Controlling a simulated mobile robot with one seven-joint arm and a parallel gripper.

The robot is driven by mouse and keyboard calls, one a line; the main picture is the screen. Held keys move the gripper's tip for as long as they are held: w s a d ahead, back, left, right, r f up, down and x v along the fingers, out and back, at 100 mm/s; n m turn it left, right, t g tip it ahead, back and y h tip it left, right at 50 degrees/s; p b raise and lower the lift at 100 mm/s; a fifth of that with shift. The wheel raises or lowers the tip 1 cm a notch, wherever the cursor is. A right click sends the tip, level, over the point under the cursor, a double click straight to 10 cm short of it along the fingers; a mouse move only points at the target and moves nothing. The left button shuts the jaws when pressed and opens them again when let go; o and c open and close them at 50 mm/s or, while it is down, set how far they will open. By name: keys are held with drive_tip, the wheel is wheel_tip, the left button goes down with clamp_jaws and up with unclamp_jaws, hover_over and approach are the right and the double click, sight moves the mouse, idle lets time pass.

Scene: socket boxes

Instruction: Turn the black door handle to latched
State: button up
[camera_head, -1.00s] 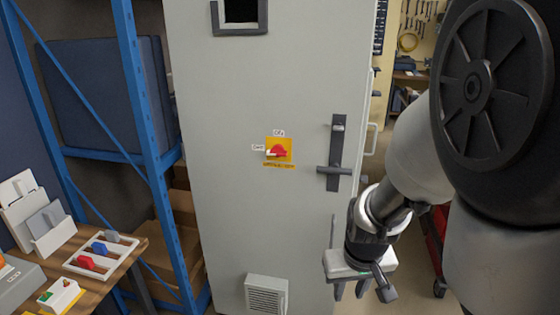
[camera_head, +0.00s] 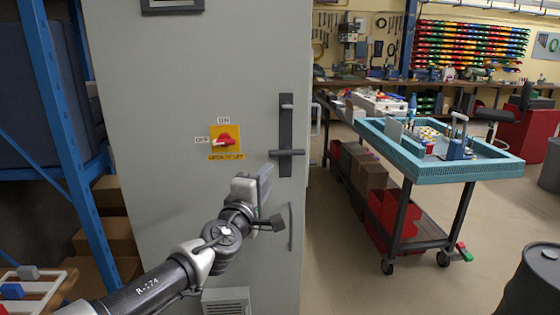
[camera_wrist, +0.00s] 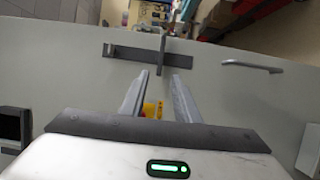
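The black door handle (camera_head: 289,153) is on a tall grey cabinet (camera_head: 180,110). Its lever lies about level, across an upright dark backplate (camera_head: 286,112). In the wrist view the lever (camera_wrist: 163,42) stands crosswise to the backplate (camera_wrist: 190,60), just beyond the fingertips. My gripper (camera_head: 264,183) is in front of the cabinet, below and left of the lever in the head view. In the wrist view my gripper (camera_wrist: 160,74) has its two fingers apart with nothing held between them. I see no contact with the handle.
A red rotary switch on a yellow plate (camera_head: 236,143) is left of the handle. A pale pull bar (camera_wrist: 250,66) shows in the wrist view. A blue rack (camera_head: 60,130) stands left; a teal-topped cart (camera_head: 480,168) stands right.

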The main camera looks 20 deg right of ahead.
sight(286, 154)
drive_tip(key=b+x, duration=0.1)
drive_tip(key=x, duration=1.5)
drive_tip(key=shift+w+d+b, duration=0.2)
drive_tip(key=shift+d+b, duration=0.15)
drive_tip(key=shift+d, duration=0.1)
clamp_jaws()
